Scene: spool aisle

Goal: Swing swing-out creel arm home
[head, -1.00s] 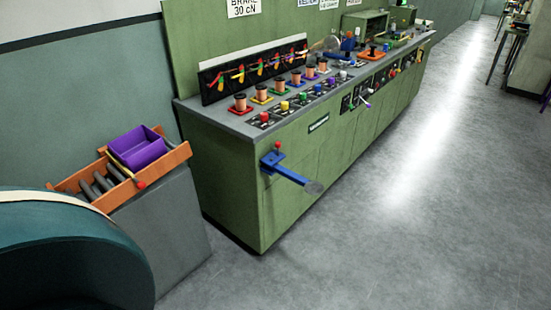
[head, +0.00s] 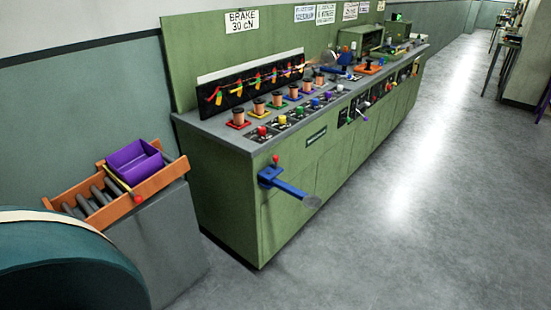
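The swing-out creel arm is probably the blue arm (head: 288,187) on the near end of the green bench. A red knob (head: 276,159) stands on a short stem above the bracket. Neither of my grippers is in view, and nothing touches the arm.
The green bench (head: 235,204) runs away along the wall, with several copper spools (head: 259,106) on top. At the left, an orange tray (head: 152,186) with a purple bin (head: 134,161) sits on a grey block (head: 160,243). The aisle floor (head: 400,215) at right is clear.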

